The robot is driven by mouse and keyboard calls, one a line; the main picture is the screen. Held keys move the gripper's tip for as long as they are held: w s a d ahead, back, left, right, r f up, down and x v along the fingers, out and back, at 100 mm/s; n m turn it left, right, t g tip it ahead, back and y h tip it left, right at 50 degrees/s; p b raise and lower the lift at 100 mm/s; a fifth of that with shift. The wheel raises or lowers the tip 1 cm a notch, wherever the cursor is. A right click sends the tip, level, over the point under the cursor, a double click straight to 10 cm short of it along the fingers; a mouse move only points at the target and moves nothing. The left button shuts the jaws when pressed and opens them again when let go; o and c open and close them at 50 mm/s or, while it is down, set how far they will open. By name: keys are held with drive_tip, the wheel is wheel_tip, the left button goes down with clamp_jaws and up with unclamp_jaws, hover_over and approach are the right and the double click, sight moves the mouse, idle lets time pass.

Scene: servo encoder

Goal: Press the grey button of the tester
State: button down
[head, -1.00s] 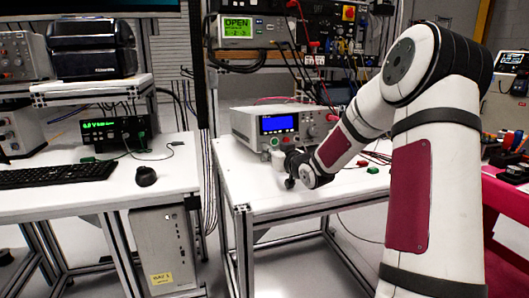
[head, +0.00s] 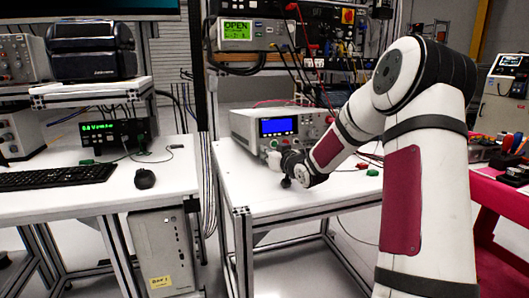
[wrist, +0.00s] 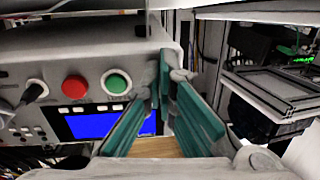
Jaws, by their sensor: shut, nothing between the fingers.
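The tester (head: 277,142) is a grey bench unit with a lit blue screen, standing on the white table. In the wrist view the tester (wrist: 115,60) shows upside down, with its blue screen, a red button (wrist: 74,87), a green button (wrist: 116,82) and rows of small pale buttons. I cannot pick out the grey button; the fingers cover part of the panel. My gripper (wrist: 172,76) is shut and empty, its green-padded fingers in front of the tester's panel near its edge. In the head view it is at the tester's lower front; contact cannot be told.
The white table (head: 250,196) has clear room in front of the tester. Small green and red connectors (head: 373,172) and leads lie to the right, beyond my forearm. A neighbouring desk (head: 95,195) at left holds a keyboard (head: 55,176) and a mouse (head: 145,178).

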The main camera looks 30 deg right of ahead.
drive_tip(key=shift+w, duration=0.25)
drive_tip(key=shift+s, duration=0.15)
drive_tip(key=shift+s+a+r, duration=0.1)
drive_tip(key=shift+s+a, duration=0.05)
drive_tip(key=shift+s, duration=0.7)
drive_tip(key=shift+s+a+r+p, duration=0.15)
drive_tip(key=shift+s+a+p, duration=0.2)
drive_tip(key=shift+s, duration=0.85)
drive_tip(key=shift+s+a+r+p, duration=0.2)
drive_tip(key=shift+s+p, duration=0.3)
drive_tip(key=shift+s, duration=0.75)
drive_tip(key=shift+s+a+r+p, duration=0.15)
drive_tip(key=shift+s+a+p, duration=0.2)
drive_tip(key=shift+s, duration=0.85)
drive_tip(key=shift+d, duration=0.1)
